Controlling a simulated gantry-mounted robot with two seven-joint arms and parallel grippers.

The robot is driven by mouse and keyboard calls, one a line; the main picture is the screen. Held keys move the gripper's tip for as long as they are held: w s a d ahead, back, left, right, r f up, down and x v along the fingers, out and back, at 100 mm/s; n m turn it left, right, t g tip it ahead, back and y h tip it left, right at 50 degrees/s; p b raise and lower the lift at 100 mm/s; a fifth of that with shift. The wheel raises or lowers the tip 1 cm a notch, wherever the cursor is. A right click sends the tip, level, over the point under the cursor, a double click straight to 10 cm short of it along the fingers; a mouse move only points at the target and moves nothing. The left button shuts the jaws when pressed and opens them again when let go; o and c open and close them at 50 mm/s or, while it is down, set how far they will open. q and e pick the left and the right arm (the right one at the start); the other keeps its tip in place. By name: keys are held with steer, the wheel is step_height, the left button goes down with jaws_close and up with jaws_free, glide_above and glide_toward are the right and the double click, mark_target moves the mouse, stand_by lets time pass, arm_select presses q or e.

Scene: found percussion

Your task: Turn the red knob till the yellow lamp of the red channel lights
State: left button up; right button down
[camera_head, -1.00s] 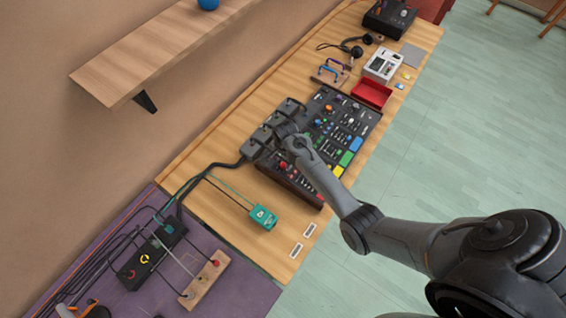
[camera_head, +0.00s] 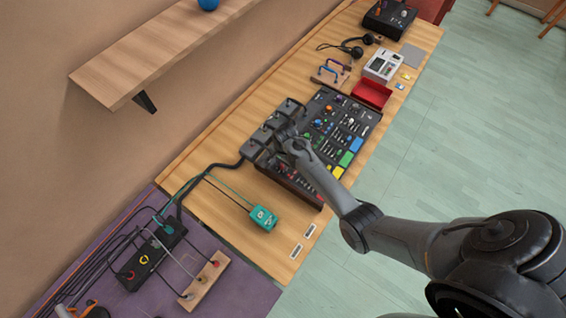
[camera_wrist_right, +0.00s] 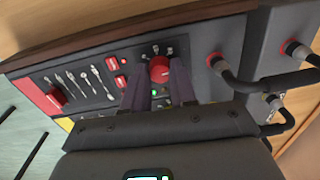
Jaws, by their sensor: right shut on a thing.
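The red knob (camera_wrist_right: 160,70) sits on the dark mixer panel (camera_wrist_right: 200,42) in the right wrist view. My right gripper (camera_wrist_right: 159,78) has its two fingers on either side of the knob and is shut on it. A small green light (camera_wrist_right: 154,93) shows between the fingers. I cannot make out a lit yellow lamp of the red channel. In the head view my right wrist (camera_head: 291,143) is over the near left part of the mixer (camera_head: 345,120) and hides the knob. My left gripper is not in view.
Grey boxes with cable plugs (camera_wrist_right: 219,60) stand close beside the panel. A teal box (camera_head: 263,217) lies on the wooden table left of the mixer. A red tray (camera_head: 372,94) is beyond the mixer. A shelf (camera_head: 150,55) juts from the wall.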

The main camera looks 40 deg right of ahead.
steer(key=shift+r+m+p, duration=0.15)
steer(key=shift+m+p, duration=0.85)
steer(key=shift+m, duration=0.1)
steer(key=m+p, duration=0.1)
steer(key=m, duration=0.1)
steer(key=shift+a+m, duration=0.1)
steer(key=shift+m, duration=0.7)
steer(key=c, duration=0.9)
jaws_free()
